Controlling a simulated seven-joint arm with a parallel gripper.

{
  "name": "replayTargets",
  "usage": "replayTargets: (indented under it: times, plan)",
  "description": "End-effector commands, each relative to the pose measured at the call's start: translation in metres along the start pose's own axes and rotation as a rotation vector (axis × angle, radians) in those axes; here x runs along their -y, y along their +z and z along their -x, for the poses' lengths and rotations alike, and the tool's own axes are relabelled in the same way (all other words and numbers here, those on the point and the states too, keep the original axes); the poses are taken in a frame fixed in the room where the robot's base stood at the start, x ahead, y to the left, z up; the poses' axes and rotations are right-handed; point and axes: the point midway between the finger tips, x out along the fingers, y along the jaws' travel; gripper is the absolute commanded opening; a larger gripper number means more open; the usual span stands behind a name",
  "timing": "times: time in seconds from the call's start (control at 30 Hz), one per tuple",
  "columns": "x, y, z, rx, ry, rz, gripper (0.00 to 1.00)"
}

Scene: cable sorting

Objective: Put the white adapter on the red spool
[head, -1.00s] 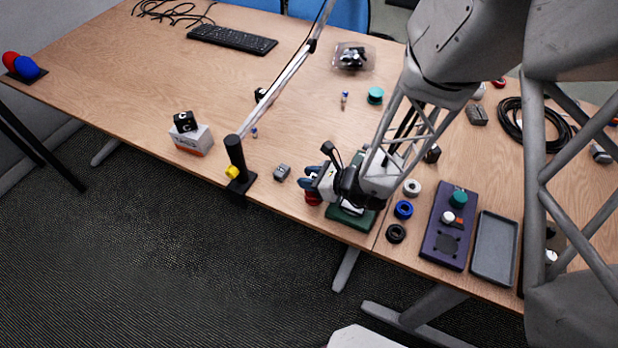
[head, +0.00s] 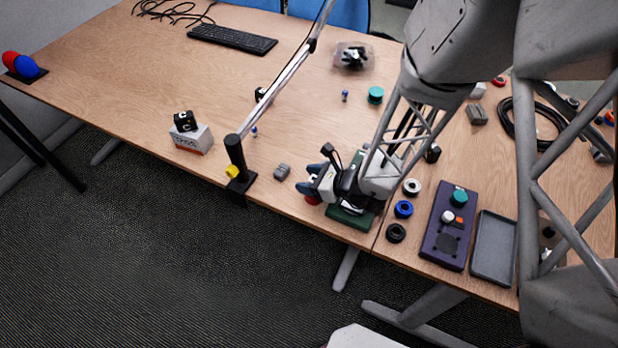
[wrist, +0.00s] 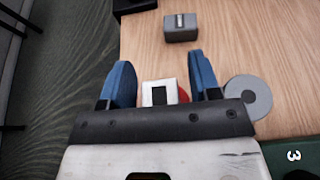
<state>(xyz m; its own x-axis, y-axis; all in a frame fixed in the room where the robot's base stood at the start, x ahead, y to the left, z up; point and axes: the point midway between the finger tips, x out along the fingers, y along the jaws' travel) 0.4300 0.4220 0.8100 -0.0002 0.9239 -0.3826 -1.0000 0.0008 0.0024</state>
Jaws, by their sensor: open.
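The white adapter (wrist: 158,93), a small block with a dark square on its face, sits between my fingers in the wrist view. The red spool (wrist: 183,95) shows as a red edge beside and beneath it. In the head view the red spool (head: 312,200) is mostly hidden under my gripper (head: 318,178), near the table's front edge. My gripper (wrist: 162,78) has its two blue fingers spread, one on each side of the adapter, with gaps showing. The adapter appears to rest on the spool, but the contact is hidden.
A grey disc (wrist: 250,97) lies right of my fingers in the wrist view, and a grey block (wrist: 181,27) ahead. A green base (head: 350,217) is under my gripper. White (head: 411,187), blue (head: 403,209) and black (head: 396,233) spools stand to the right. A clamped lamp post (head: 237,160) stands left.

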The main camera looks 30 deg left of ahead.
Motion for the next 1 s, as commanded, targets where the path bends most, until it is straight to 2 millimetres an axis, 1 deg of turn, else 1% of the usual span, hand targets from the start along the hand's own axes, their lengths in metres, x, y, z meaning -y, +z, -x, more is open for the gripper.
replayTargets:
  times: [0.2, 0.37, 0.57, 1.0]
  plan:
    - [0.0, 0.003, 0.002, 0.0, 0.0, 0.0, 0.57]
    - [0.0, 0.003, 0.01, 0.0, -0.001, -0.001, 0.57]
    - [0.001, 0.003, 0.028, 0.001, -0.003, 0.0, 0.57]
    - [0.001, 0.003, 0.079, 0.0, -0.003, 0.0, 0.57]
